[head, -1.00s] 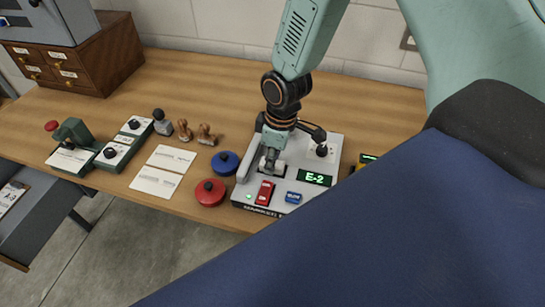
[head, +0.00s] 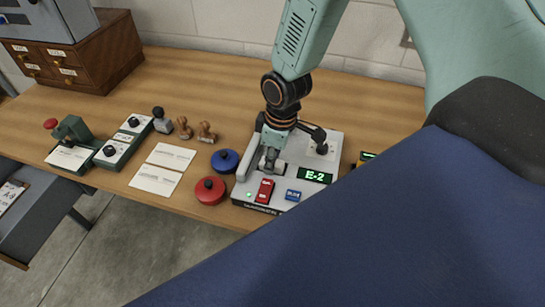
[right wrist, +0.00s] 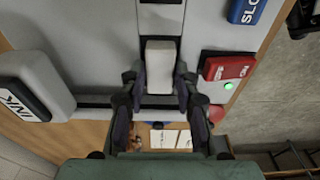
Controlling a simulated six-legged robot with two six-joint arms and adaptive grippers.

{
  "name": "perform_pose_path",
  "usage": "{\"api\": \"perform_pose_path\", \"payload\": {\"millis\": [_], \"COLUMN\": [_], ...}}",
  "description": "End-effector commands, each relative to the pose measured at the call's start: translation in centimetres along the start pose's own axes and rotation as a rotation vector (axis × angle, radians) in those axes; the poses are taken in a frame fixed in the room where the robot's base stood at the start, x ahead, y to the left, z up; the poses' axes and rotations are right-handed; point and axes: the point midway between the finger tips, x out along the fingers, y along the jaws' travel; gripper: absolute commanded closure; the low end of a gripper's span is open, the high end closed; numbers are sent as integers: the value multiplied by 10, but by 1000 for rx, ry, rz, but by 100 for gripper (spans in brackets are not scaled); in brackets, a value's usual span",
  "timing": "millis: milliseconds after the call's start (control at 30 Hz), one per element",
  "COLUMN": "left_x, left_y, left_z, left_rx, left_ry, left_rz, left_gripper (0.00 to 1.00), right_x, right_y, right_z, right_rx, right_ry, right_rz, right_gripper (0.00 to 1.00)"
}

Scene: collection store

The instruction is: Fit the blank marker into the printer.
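The printer (head: 318,190) is a pale grey machine on the wooden bench, with a green-lit "E-2" display. My right gripper (head: 269,165) points down at its left part. In the right wrist view, the blank marker (right wrist: 160,66) is a plain whitish block lying in line with a dark channel in the printer's top. The fingers of the right gripper (right wrist: 160,90) stand on both sides of its near end and appear closed on it. How deep the marker sits in the channel I cannot tell. My left gripper is not in view.
The printer carries a red switch (head: 265,191), a blue button (head: 293,195) and a grey "INK" part (right wrist: 30,88). Left of it are blue (head: 225,161) and red (head: 210,191) round pots, wooden stamps (head: 206,132) and white cards (head: 156,180). Bench behind is clear.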

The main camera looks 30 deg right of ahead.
Motion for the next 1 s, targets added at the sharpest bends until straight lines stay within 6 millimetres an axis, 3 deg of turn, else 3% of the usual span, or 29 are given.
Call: {"api": "perform_pose_path", "payload": {"millis": [233, 567, 767, 1000], "left_x": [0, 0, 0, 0], "left_y": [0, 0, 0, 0], "left_z": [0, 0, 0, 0], "left_rx": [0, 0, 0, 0], "left_ry": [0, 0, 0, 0], "left_rz": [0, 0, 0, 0], "left_gripper": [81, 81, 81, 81], "right_x": [0, -2, -26, -71], "right_y": [0, 0, 1, 1], "right_z": [0, 0, -1, -1], "right_rx": [0, 1, 0, 1], "right_ry": [0, 0, 4, 4], "right_rz": [0, 0, 1, 1], "right_gripper": [46, 46, 46, 46]}}
